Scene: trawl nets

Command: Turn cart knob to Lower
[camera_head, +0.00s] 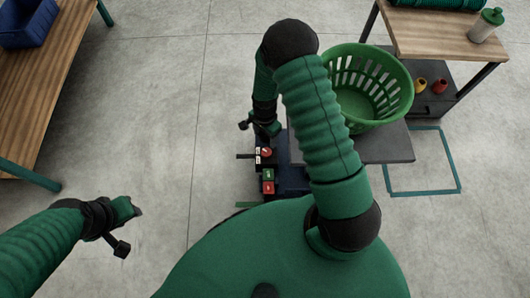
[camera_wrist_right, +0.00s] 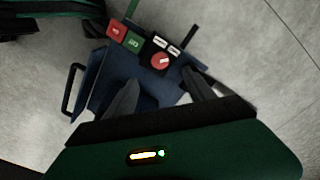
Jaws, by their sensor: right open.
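The cart knob (camera_wrist_right: 160,61) is a red dial with a white mark on a black plate, below two small white labels (camera_wrist_right: 167,46) too small to read. It also shows in the head view (camera_head: 266,152) on the dark blue cart's control panel. My right gripper (camera_wrist_right: 161,77) is open, its two dark fingers spread on the near side of the knob, with nothing between them. In the head view my right gripper (camera_head: 265,130) is over the far end of the panel. My left gripper (camera_head: 130,222) is over bare floor at the left; its fingers are unclear.
A green button (camera_head: 268,174) and a red button (camera_head: 268,187) sit beside the knob. A green basket (camera_head: 370,85) stands on the cart's grey platform (camera_head: 385,149). Wooden tables (camera_head: 440,35) stand far right and at the left. Floor at the left is clear.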

